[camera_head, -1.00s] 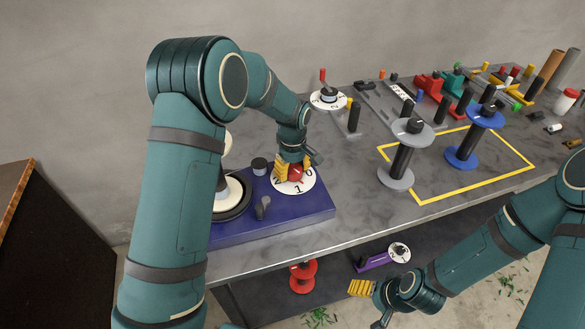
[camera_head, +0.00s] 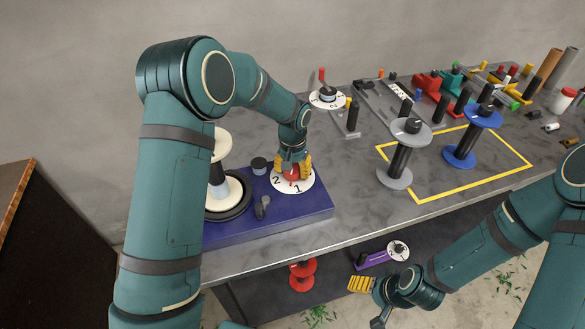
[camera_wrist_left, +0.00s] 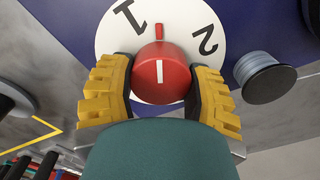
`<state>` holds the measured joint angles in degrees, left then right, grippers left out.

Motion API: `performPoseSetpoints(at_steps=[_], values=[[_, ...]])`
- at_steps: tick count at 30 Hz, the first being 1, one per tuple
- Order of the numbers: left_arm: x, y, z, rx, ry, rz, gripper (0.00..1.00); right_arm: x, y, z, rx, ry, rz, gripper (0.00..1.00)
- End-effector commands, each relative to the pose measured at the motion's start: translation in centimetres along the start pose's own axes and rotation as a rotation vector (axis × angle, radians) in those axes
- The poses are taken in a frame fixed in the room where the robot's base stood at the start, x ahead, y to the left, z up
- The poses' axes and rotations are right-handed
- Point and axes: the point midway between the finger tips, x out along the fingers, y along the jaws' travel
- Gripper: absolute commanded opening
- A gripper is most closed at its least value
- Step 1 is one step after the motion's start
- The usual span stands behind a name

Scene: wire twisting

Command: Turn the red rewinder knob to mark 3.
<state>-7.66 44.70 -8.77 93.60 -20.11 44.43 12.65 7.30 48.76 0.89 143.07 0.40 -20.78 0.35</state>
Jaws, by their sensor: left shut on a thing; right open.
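The red rewinder knob (camera_head: 293,177) sits on a white numbered dial (camera_head: 300,187) on the blue base (camera_head: 280,215). My left gripper (camera_head: 293,170) is above the dial, shut on the knob with one yellow-backed finger on each side. In the left wrist view the knob (camera_wrist_left: 160,75) is between the two fingers (camera_wrist_left: 161,80). Its white line and a small red pointer align between marks 1 and 2 there, a little nearer 1. Mark 3 is not visible. My right gripper (camera_head: 367,302) is open and empty, low in front of the table.
A white spool (camera_head: 225,188) and a dark cylindrical peg (camera_head: 259,165) stand left of the dial. A grey spool (camera_head: 402,155) and a blue spool (camera_head: 472,137) stand by the yellow outline (camera_head: 440,197). A red spool (camera_head: 302,275) is on the lower shelf.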

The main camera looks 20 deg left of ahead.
Motion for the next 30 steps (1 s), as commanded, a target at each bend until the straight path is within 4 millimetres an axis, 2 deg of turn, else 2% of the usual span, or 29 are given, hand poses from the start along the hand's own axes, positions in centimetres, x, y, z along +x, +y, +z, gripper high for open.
performPoseSetpoints(at_steps=[30], values=[[-0.3,0.3,-0.1,0.966,0.010,-0.003,0.17,-1.3,-0.5,-0.6,0.004,0.013,0.001,0.78]])
